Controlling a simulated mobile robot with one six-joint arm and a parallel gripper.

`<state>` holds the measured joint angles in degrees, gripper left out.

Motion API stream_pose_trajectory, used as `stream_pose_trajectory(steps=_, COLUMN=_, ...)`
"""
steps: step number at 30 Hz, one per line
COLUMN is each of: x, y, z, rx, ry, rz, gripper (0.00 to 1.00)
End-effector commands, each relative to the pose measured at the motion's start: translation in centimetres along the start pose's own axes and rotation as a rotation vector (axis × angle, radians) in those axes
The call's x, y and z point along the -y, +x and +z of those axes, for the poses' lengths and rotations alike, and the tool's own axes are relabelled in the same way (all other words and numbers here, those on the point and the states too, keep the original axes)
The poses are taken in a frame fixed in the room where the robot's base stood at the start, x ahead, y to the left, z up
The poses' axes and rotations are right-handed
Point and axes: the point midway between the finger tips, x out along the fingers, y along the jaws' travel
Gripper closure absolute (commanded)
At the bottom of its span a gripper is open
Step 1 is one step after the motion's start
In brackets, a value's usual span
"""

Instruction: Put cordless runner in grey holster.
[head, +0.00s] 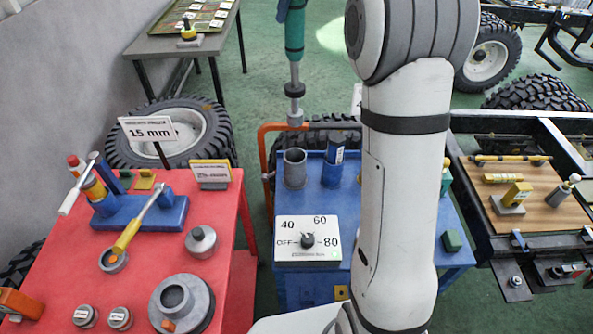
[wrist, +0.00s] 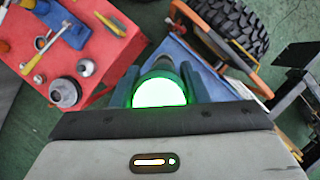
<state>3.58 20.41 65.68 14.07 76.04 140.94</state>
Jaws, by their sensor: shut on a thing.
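The cordless runner (head: 294,35) is a teal tool with a dark collar and a grey shaft. It hangs upright, tip down, and its upper end is cut off by the head view's top edge. The grey holster (head: 294,172) is an open round cup on the blue cart. In the head view the runner's tip shows just above the holster's mouth, apart from it. My gripper (wrist: 159,84) is shut on the runner, whose end glows green-white (wrist: 160,93) in the wrist view. The holster is hidden in the wrist view.
A dark blue cylinder (head: 332,168) stands right beside the holster. A dial box (head: 307,240) sits at the cart's front, and an orange rail (head: 264,165) runs along its left. A red table (head: 60,240) with tools is at left.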

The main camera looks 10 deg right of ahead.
Motion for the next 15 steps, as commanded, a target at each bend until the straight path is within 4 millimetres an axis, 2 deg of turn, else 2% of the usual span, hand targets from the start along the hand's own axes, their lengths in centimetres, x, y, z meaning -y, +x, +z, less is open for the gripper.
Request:
stream_pose_trajectory(steps=8, x=0.1, y=2.6, z=-1.2, rx=0.003, ry=0.002, rz=-0.003, gripper=1.00)
stream_pose_trajectory(steps=15, x=0.2, y=5.8, z=-2.5, rx=0.003, ry=0.003, rz=-0.003, gripper=1.00)
